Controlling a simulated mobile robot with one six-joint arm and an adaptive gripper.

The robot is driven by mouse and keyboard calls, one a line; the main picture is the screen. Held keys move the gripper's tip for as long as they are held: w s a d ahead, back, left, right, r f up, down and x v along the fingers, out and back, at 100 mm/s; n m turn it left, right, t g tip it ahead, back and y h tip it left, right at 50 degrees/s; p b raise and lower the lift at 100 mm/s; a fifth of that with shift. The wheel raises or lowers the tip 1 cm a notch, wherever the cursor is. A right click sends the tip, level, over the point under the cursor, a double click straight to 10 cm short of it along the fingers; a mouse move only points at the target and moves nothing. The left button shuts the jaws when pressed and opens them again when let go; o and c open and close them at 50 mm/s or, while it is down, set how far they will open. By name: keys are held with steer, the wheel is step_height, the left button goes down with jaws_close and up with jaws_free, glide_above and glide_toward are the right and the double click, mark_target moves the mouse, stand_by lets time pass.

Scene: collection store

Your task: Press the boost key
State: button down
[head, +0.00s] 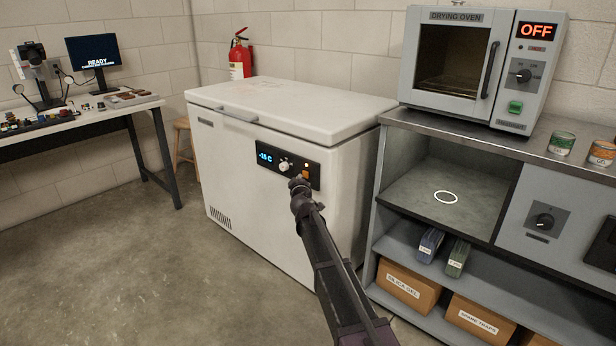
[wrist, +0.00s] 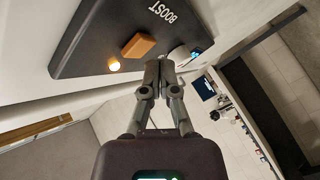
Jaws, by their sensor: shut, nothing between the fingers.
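The boost key is a small orange block on the dark control panel of the white chest freezer (head: 240,190). In the head view the key (head: 306,175) shows just beyond my gripper tip. My gripper (wrist: 160,66) is shut and empty, its fingertips close to the panel (wrist: 90,38) and beside the key. It also shows in the head view (head: 298,183). Whether it touches the panel is not clear.
The freezer panel also has a blue -15 C display (head: 265,157) and a white knob (head: 284,167). A shelf unit with a drying oven (head: 455,60) stands close on the right. A workbench (head: 80,118) is at the left. Open floor (head: 150,260) lies at the front left.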

steer(key=s+a, duration=0.1)
steer(key=s, duration=0.1)
steer(key=s+a, duration=0.2)
stand_by(0.8)
stand_by(0.5)
